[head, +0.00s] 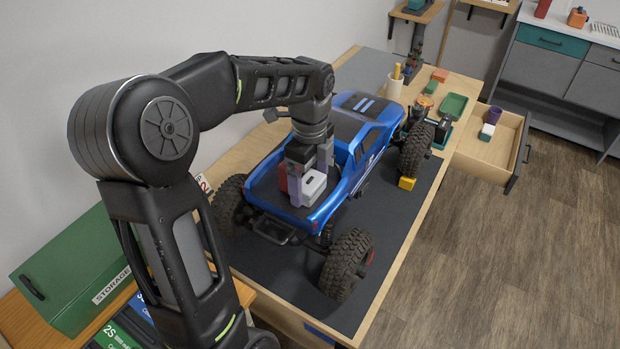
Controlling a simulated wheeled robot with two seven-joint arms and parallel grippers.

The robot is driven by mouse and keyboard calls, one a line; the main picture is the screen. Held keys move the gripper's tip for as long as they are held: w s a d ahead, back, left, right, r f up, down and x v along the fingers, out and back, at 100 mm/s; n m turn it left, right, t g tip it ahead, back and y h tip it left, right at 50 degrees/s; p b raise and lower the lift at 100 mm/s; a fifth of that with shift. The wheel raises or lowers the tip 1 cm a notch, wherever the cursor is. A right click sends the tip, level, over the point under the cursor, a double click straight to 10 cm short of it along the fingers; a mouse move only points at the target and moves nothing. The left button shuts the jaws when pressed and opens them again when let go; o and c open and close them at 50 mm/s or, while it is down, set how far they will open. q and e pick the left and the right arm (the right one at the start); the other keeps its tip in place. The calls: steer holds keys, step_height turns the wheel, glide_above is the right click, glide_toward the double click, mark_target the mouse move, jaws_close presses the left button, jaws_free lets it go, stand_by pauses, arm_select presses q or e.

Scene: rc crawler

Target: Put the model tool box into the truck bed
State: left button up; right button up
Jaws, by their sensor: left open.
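The blue truck (352,168) stands on a dark mat, its open bed (263,188) facing the near left. My left gripper (311,178) is open and points down into the bed. A small white box (315,184) with a dark slot on top is in the bed, close beside the fingers. A small red piece (283,180) shows on the other side of the near finger, mostly hidden by it. I cannot tell for certain which of the two is the model tool box, nor whether the fingers touch either. My right gripper is out of view.
A green storage box (70,268) stands at the left. A yellow block (407,183) lies beside the truck's front wheel. A pencil cup (394,88), a green tray (453,106) and an open drawer (490,158) are farther back.

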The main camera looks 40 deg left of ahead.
mark_target(310, 179)
arm_select(q)
steer(key=shift+r, duration=0.4)
step_height(310, 179, up, 8)
step_height(310, 179, up, 4)
steer(key=p, duration=0.2)
steer(key=shift+f+p, duration=0.2)
steer(key=shift+p, duration=0.15)
stand_by(0.3)
